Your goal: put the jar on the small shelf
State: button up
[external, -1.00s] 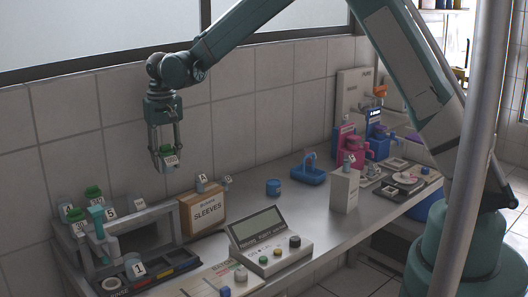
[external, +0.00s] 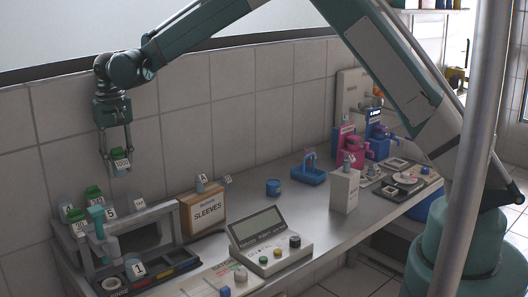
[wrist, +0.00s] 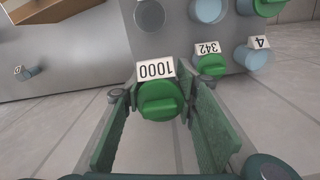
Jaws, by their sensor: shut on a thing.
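The jar (external: 121,161) has a green lid and a white label that reads 1000 in the wrist view (wrist: 160,100). The jar's underside is hidden in the wrist view.
A cardboard sleeves box (external: 203,213) stands right of the rack. A grey console (external: 268,243) with buttons sits in front. The tiled wall is close behind. The bench between the blue cup (external: 273,187) and the console is clear.

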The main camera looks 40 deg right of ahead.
send_over(125, 205)
jog(key=shift+w+f, duration=0.1)
jog(key=shift+f, duration=3)
jog(key=shift+f, duration=0.1)
jog(key=shift+f+p, duration=0.3)
jog(key=shift+f, duration=1.5)
jog(key=shift+f, duration=0.1)
jog(key=o, duration=1)
notch_tip(125, 205, up, 12)
jog(key=shift+r, duration=0.15)
